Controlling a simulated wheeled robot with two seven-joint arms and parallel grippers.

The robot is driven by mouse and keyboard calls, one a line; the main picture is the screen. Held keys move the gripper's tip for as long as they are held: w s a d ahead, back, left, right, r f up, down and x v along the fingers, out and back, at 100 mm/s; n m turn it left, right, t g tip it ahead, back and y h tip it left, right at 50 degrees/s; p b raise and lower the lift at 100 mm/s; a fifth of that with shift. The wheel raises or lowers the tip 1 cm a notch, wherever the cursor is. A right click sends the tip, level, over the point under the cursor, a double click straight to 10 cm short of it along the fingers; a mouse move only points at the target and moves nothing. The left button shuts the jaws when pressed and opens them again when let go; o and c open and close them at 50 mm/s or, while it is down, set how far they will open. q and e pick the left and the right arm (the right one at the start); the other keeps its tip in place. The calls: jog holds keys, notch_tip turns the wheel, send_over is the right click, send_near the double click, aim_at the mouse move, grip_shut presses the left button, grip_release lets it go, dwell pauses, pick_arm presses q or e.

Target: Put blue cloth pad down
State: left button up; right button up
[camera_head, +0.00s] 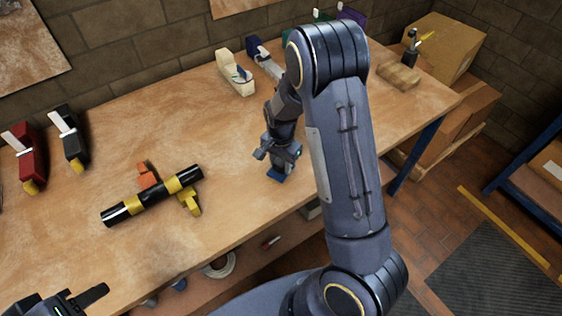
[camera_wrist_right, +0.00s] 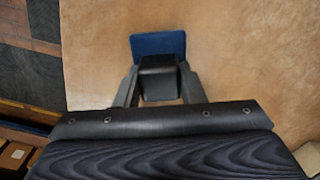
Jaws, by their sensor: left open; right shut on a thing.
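The blue cloth pad (camera_head: 276,174) is at the fingertips of my right gripper (camera_head: 275,160), low over the wooden table near its front edge. I cannot tell whether the pad touches the tabletop. My left gripper (camera_head: 82,302) is in the bottom left corner of the head view, open and only partly in frame. The fingers hide part of the pad.
A black pipe with yellow bands (camera_head: 152,196) lies on the table (camera_head: 235,200) at left. Tape dispensers, one red (camera_head: 25,152), one black (camera_head: 70,140) and one cream (camera_head: 235,73), stand farther back. A brown block (camera_head: 398,76) lies at the back right. Table around the pad is clear.

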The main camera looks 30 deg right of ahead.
aim_at(281, 161)
jog(key=shift+f, duration=0.15)
jog(key=o, duration=0.4)
jog(key=shift+f, duration=0.1)
jog(key=o, duration=0.5)
jog(key=shift+r, duration=0.2)
notch_tip(281, 161, up, 11)
jog(key=s+a+r+n+t+y, duration=0.1)
jog(key=s+a+r+n+t, duration=0.1)
jog(key=s, duration=0.5)
jog(key=s+a+r+n+t+y, duration=0.1)
jog(key=s+r+n, duration=0.3)
jog(key=s, duration=0.4)
jog(key=s+a+r+n+t+y, duration=0.1)
jog(key=s+a+r+n+t, duration=0.1)
jog(key=s+a+r+n, duration=0.2)
jog(key=shift+s+a+r+n+t+y+b, duration=0.15)
jog(key=shift+s+n+t+y, duration=0.1)
jog(key=shift+s, duration=0.7)
jog(key=shift+s+d+f+n+t+y+b, duration=0.15)
jog(key=shift+s+n, duration=0.1)
jog(key=shift+s, duration=0.65)
